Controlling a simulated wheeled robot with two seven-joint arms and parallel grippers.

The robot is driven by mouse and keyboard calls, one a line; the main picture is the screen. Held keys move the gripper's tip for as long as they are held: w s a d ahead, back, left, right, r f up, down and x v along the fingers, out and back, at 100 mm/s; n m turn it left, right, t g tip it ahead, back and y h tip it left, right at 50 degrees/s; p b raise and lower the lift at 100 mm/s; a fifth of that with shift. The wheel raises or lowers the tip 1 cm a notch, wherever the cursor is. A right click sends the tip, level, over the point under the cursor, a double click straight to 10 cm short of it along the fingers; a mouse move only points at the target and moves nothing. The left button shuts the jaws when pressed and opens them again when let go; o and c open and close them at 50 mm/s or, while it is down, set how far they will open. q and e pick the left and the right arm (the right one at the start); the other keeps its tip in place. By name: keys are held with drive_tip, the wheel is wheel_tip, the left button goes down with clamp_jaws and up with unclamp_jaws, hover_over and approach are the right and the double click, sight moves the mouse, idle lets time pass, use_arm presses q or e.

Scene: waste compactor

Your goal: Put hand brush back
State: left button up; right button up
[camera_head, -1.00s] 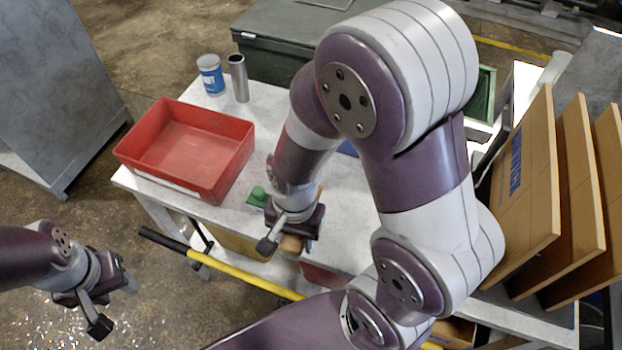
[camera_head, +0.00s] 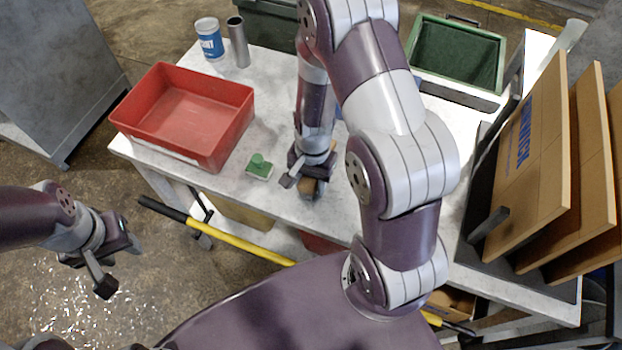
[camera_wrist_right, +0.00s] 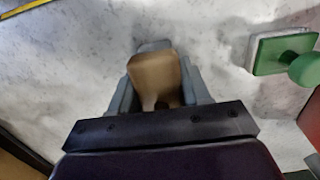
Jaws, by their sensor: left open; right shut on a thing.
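The hand brush (camera_wrist_right: 158,82) shows in the right wrist view as a light brown wooden handle between the fingers of my right gripper (camera_wrist_right: 160,95). In the head view my right gripper (camera_head: 308,185) is shut on it above the front part of the white table (camera_head: 390,185), and a bit of brown shows below the jaws. The rest of the brush is hidden by the gripper. I cannot tell whether the brush touches the table. My left gripper (camera_head: 112,266) is open and empty, off to the left over the floor.
A red bin (camera_head: 190,115) stands left on the table, with a green-knobbed block (camera_head: 259,168) beside it. A blue-and-white can (camera_head: 209,40) and a metal tube (camera_head: 238,42) stand behind. A green tray (camera_head: 457,52) is at the back right; upright cardboard panels (camera_head: 530,160) stand right. A yellow-handled tool (camera_head: 240,243) leans in front.

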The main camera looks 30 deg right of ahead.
drive_tip(key=shift+f, duration=0.15)
drive_tip(key=o, duration=1.3)
drive_tip(key=r, duration=0.8)
drive_tip(key=r+p, duration=0.1)
drive_tip(key=r, duration=0.3)
drive_tip(key=shift+w+d+r, duration=0.1)
drive_tip(key=shift+w+d, duration=0.1)
drive_tip(key=shift+d, duration=0.1)
drive_tip(key=shift+s+a+r+n+t+h, duration=0.1)
drive_tip(key=shift+s+a+r+n+t, duration=0.45)
drive_tip(key=shift+n, duration=1.15)
drive_tip(key=shift+s+a+r+n+t+h, duration=0.1)
drive_tip(key=shift+s+a+r+n, duration=0.2)
drive_tip(key=shift+s+n, duration=0.95)
drive_tip(key=shift+s+a+r+n+t+h, duration=0.1)
drive_tip(key=shift+s+a+r+n+t, duration=0.25)
drive_tip(key=shift+n, duration=1.8)
